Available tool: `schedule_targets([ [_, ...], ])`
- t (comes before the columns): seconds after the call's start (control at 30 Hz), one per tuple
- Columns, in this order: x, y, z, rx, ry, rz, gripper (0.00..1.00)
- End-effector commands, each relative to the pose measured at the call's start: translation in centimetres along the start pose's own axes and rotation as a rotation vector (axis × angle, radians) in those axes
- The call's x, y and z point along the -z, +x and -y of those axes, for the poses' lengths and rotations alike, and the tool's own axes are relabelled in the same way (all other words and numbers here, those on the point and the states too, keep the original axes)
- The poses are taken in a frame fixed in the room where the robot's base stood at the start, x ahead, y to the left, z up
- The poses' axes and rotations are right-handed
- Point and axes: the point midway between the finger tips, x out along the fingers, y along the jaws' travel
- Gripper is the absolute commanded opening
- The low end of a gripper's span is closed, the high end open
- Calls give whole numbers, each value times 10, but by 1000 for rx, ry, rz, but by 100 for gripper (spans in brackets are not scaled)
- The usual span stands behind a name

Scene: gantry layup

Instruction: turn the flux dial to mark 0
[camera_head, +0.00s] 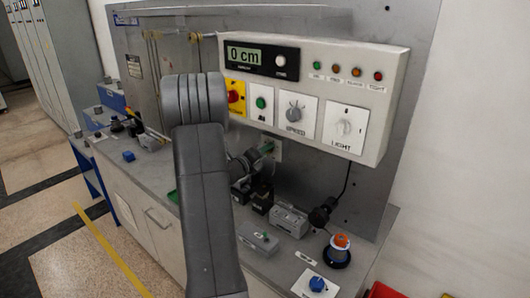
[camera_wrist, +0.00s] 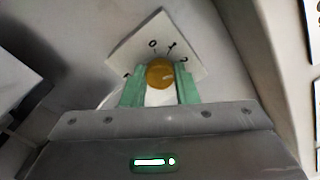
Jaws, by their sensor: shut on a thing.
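The flux dial shows in the wrist view as a round amber knob (camera_wrist: 160,72) on a tilted white plate (camera_wrist: 189,49). The marks 0, 1 and 2 show beyond the knob, and another mark at the left is partly covered. My gripper (camera_wrist: 158,84) has its two green fingers on either side of the knob and is shut on it. I cannot tell which mark the knob points to. In the head view my gripper (camera_head: 266,149) is at a small pale plate (camera_head: 275,154) on the back panel, and the knob is hidden there.
Above the gripper hangs a control box (camera_head: 390,75) with a "0 cm" display, a red switch, a green button and speed and light knobs. Below, the bench holds a grey block (camera_head: 289,220), a blue knob (camera_head: 318,284) and an orange-topped round control (camera_head: 338,250).

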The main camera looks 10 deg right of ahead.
Motion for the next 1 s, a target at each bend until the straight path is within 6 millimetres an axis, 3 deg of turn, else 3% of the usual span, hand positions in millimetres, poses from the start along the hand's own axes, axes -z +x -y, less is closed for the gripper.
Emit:
schedule_targets([
  [0.37, 1, 0, -2, 0, -129, 1, 4],
  [1.0, 0, 0, 0, -1, -715, 0, 4],
])
